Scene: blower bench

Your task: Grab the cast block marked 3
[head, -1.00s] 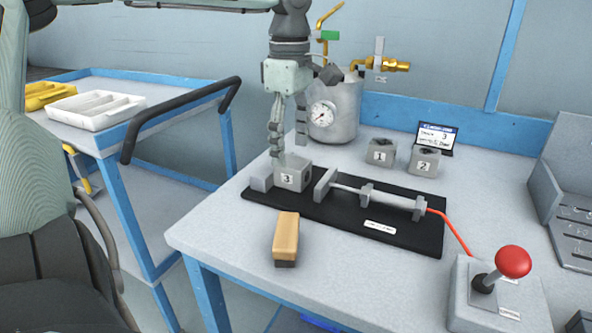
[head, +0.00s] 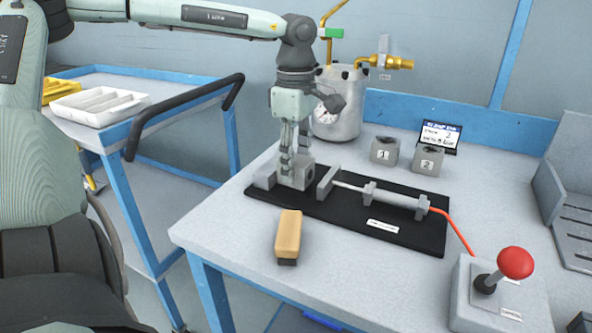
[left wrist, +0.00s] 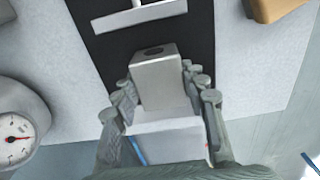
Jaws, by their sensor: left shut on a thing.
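The cast block marked 3 (head: 309,178) is a grey cube at the left end of the black fixture plate (head: 428,238). Its number is hidden behind my fingers now. It also shows in the left wrist view (left wrist: 156,82) with a dark hole in one face. My left gripper (head: 296,172) comes down from above and is shut on the block, one finger on each side; it also shows in the left wrist view (left wrist: 160,103). The block still appears to sit on the plate, between a small grey stop (head: 265,180) and the pusher plate (head: 328,182). My right gripper is not in view.
Blocks marked 1 (head: 384,151) and 2 (head: 427,162) stand behind the plate. A tank with a gauge (head: 343,110) is close behind my left gripper. A wood-handled brush (head: 288,236) lies in front. A red-knobbed lever (head: 515,263) stands at the right.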

